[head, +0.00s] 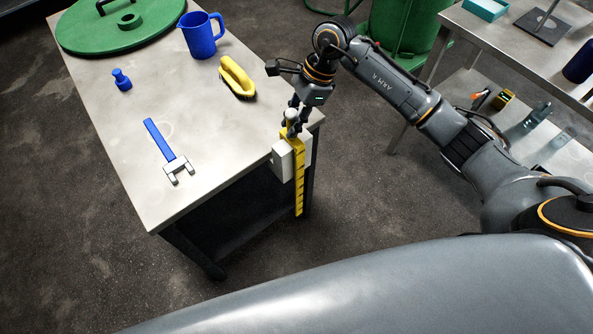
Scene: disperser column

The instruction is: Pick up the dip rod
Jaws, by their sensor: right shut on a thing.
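The dip rod (299,190) is a yellow flat rod with black marks. It hangs upright at the table's near right corner, beside a white holder block (283,161) on the table's side. My right gripper (292,125) points down over the rod and is shut on its top end. The fingers partly hide that top end, where a pale knob shows. I cannot tell whether the rod still sits in the holder. My left gripper is not in view.
The steel table (128,150) bears a blue wrench-like tool (163,145), a small blue bottle (121,79), a blue jug (201,36), a yellow brush (236,76) and a green lid (90,30). A second bench (535,60) stands right. Floor is clear between them.

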